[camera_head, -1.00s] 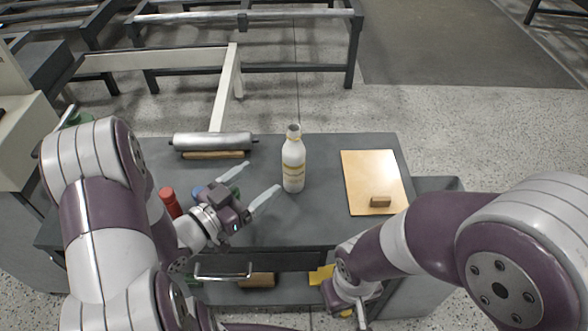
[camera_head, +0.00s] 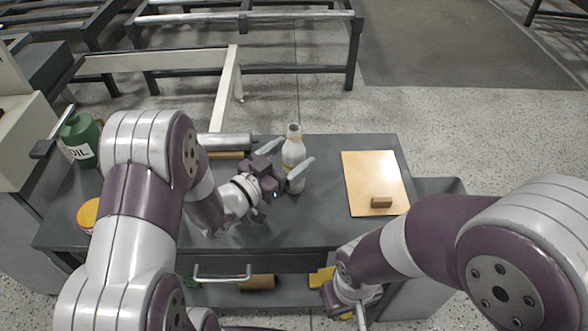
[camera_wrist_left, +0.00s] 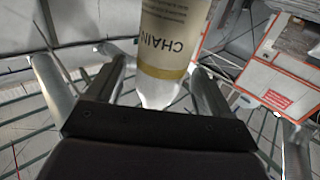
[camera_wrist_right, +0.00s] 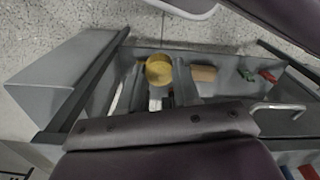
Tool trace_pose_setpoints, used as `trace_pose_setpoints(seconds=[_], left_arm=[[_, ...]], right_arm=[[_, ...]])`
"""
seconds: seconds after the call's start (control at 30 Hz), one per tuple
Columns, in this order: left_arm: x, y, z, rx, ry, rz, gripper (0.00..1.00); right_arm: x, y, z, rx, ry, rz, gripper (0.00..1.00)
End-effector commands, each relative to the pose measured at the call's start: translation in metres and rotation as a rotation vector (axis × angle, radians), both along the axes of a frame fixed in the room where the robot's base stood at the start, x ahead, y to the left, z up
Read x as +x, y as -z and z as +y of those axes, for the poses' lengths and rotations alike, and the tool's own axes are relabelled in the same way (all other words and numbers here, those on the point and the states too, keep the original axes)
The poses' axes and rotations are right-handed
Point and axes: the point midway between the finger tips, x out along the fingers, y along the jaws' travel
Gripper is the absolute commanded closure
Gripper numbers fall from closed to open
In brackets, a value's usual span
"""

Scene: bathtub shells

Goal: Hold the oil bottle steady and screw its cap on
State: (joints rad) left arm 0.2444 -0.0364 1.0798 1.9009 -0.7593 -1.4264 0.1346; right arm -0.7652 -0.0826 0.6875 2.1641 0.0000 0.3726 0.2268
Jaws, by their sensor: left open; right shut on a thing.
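The white oil bottle (camera_head: 293,152) stands upright on the grey table, its neck open at the top. In the left wrist view, the bottle (camera_wrist_left: 172,45) shows a label reading "CHAIN" and reaches between the fingers. My left gripper (camera_head: 297,150) is open, with a finger on either side of the bottle; I cannot tell whether either touches. My right gripper (camera_wrist_right: 160,75) is low at the table's front, its fingertips hidden in the head view. In the right wrist view it is shut on a round yellow thing, seemingly the cap (camera_wrist_right: 158,68).
A tan board (camera_head: 365,180) with a small brown block (camera_head: 381,202) lies to the right. A green oil can (camera_head: 80,140) and an orange-topped tin (camera_head: 88,213) are at the left. A metal roller (camera_head: 225,141) lies behind my left arm.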

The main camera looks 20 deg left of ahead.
Motion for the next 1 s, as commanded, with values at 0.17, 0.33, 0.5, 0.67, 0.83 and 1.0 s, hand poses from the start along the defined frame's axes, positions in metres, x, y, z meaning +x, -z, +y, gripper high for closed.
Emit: trace_pose_setpoints(seconds=[0.17,0.33,0.5,0.67,0.83,1.0], left_arm=[[0.0114,0.0002,-0.0073,-0.001,0.001,0.0,0.19],[0.0116,0.0,-0.0071,-0.001,0.0,0.0,0.19],[0.0115,-0.0001,-0.0071,-0.001,0.0,0.0,0.29],[0.0115,0.0,-0.0069,-0.001,0.0,0.0,0.81],[0.0115,-0.0005,-0.0069,0.0,0.0,-0.001,0.98],[0.0116,-0.0031,-0.0069,-0.001,0.0,-0.002,0.98]], right_arm=[[0.0,0.0012,0.0,0.0,0.0,0.0,0.96],[0.0,0.0011,0.0,0.0,0.0,0.0,0.96],[0.0,0.001,0.0,0.0,0.0,0.0,0.96],[0.0,0.0011,0.0,0.0,0.0,0.0,0.96],[0.0,0.001,0.0,0.0,0.0,0.0,0.96],[0.0,-0.0002,0.0,0.0,0.0,0.0,0.96]])
